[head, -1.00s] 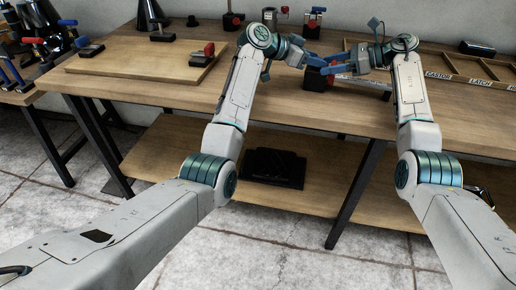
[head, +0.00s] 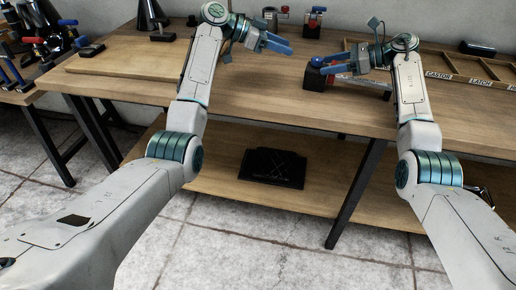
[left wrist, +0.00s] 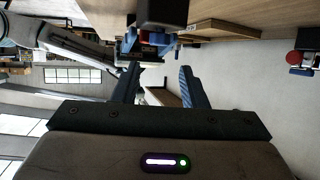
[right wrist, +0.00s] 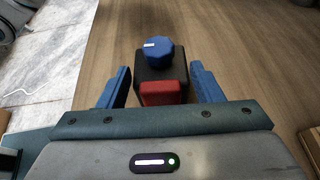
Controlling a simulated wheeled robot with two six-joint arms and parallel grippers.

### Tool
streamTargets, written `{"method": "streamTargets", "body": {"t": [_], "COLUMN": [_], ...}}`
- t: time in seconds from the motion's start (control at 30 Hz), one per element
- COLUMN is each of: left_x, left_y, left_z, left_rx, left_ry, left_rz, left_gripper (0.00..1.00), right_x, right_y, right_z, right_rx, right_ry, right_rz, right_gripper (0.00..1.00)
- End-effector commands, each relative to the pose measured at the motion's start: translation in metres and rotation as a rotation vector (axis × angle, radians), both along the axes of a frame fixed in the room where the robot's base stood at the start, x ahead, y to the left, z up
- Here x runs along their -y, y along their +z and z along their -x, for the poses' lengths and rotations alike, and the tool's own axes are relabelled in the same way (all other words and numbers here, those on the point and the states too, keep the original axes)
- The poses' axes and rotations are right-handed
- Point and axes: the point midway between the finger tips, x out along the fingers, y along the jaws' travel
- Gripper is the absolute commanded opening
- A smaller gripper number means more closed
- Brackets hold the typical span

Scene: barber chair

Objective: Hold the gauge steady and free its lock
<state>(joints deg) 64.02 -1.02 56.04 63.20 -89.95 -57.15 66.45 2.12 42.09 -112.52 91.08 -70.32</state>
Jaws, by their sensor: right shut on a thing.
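The gauge is a black block (head: 314,79) with a blue knob (right wrist: 159,53) on top and a red part (right wrist: 163,93) on its near side in the right wrist view. It stands upright on the table. My right gripper (head: 330,68) is shut on the block, one finger on each side. My left gripper (head: 290,47) is empty, up and left of the gauge, its fingers (left wrist: 160,80) apart. A dark block with red below it (left wrist: 162,12) at the top of the left wrist view may be the gauge; I cannot tell surely.
A wooden board (head: 120,65) lies at the left of the table. A divided wooden tray (head: 470,72) with labels lies at the right. Small devices (head: 314,22) stand along the back. The table front left of the gauge is clear.

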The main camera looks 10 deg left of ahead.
Motion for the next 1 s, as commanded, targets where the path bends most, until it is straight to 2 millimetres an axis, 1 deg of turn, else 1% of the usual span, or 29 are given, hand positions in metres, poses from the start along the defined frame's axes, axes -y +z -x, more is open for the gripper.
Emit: {"method": "streamTargets", "body": {"t": [0.03, 0.07, 0.1, 0.2, 0.5, 0.77, 1.0], "left_x": [-0.01, -0.016, -0.013, 0.004, 0.042, 0.07, 0.089], "left_y": [0.004, 0.006, 0.01, 0.01, 0.015, 0.026, 0.043], "left_z": [0.002, 0.003, 0.002, -0.007, -0.024, -0.028, -0.026], "left_rx": [0.002, 0.002, -0.016, -0.119, -0.362, -0.515, -0.595], "left_ry": [0.002, 0.002, 0.009, 0.07, 0.289, 0.523, 0.775], "left_rz": [-0.001, 0.0, -0.011, -0.069, -0.237, -0.378, -0.487], "left_gripper": [0.39, 0.39, 0.39, 0.39, 0.39, 0.39, 0.39], "right_x": [0.0, 0.0, 0.0, 0.0, 0.0, 0.0, 0.0], "right_y": [0.001, 0.001, 0.001, 0.001, 0.001, 0.001, 0.001], "right_z": [0.0, 0.0, 0.0, 0.0, 0.0, 0.0, 0.0], "right_rx": [0.001, 0.001, 0.001, 0.002, 0.001, 0.001, 0.001], "right_ry": [-0.001, -0.001, -0.001, 0.0, -0.001, 0.0, -0.001], "right_rz": [-0.001, -0.001, -0.001, -0.001, -0.001, -0.001, -0.001], "right_gripper": [0.21, 0.21, 0.21, 0.21, 0.21, 0.21, 0.21]}}
